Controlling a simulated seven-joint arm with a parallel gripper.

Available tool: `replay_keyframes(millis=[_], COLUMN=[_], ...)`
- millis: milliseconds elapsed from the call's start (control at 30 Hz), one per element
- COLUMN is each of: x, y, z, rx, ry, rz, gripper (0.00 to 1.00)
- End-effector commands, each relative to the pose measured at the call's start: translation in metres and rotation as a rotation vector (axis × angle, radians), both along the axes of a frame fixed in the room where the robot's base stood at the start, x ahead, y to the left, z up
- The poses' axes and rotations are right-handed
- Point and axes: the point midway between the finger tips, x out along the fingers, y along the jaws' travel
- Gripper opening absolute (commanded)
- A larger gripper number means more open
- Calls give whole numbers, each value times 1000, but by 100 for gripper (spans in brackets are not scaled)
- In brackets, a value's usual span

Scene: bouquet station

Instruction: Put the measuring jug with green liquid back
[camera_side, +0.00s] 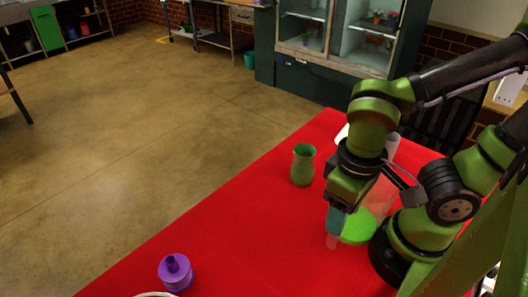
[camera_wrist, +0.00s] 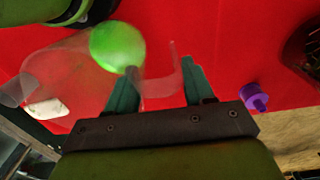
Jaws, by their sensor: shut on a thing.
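The measuring jug (camera_side: 378,196) is clear, with bright green liquid (camera_side: 357,228) at its bottom. It is at the right of the red table in the side view, partly behind my arm. In the wrist view the clear jug (camera_wrist: 70,75) lies left of my fingers, with the green liquid (camera_wrist: 117,47) showing. My gripper (camera_side: 336,222) has teal fingers, and in the wrist view my gripper (camera_wrist: 158,88) has the jug's clear handle between them. It is shut on that handle. I cannot tell whether the jug's base touches the table.
A green vase (camera_side: 303,166) stands left of my gripper on the red table (camera_side: 235,235). A purple stepped object (camera_side: 175,273) sits near the table's front left. A white object (camera_wrist: 50,107) shows beyond the jug. The table between vase and purple object is clear.

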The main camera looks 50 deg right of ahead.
Motion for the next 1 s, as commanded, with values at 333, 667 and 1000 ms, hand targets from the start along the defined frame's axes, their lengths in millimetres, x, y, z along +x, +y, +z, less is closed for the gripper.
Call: replay_keyframes(millis=[333,667,1000], x=[33,87,110], y=[34,88,110], z=[-9,-16,-18], rx=[0,2,2], ry=[3,1,-1], rz=[25,24,22], gripper=[0,0,0])
